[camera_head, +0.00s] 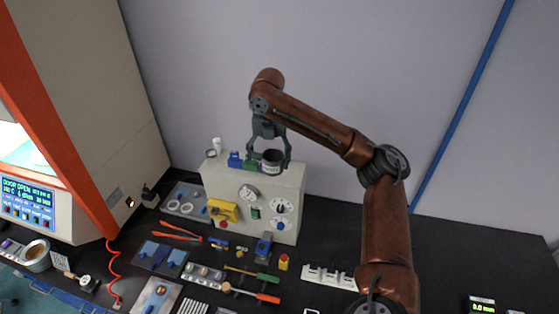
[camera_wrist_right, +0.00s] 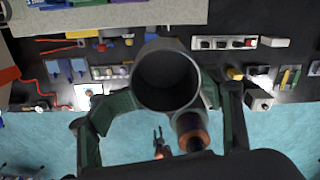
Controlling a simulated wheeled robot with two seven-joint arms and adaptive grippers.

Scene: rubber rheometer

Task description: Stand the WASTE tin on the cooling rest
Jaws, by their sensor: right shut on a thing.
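My right gripper (camera_head: 270,155) is above the top of a beige instrument box and shut on a small dark tin. The tin (camera_head: 272,167) is upright, with a pale label on its side too small to read. Its open mouth (camera_wrist_right: 166,78) faces the wrist camera, and the inside looks dark and empty. The gripper fingers are on either side of the tin. I cannot tell if the tin touches the box top, nor which thing is the cooling rest. A small dark forked shape low in the right wrist view may be my left gripper (camera_wrist_right: 158,138); its jaws are unclear.
The beige box (camera_head: 242,209) has dials on its front and small blue and green items on top. Pliers, screwdrivers, trays and a white rack (camera_head: 329,277) crowd the black bench before it. A large machine (camera_head: 95,110) stands left. The bench's right side is mostly clear.

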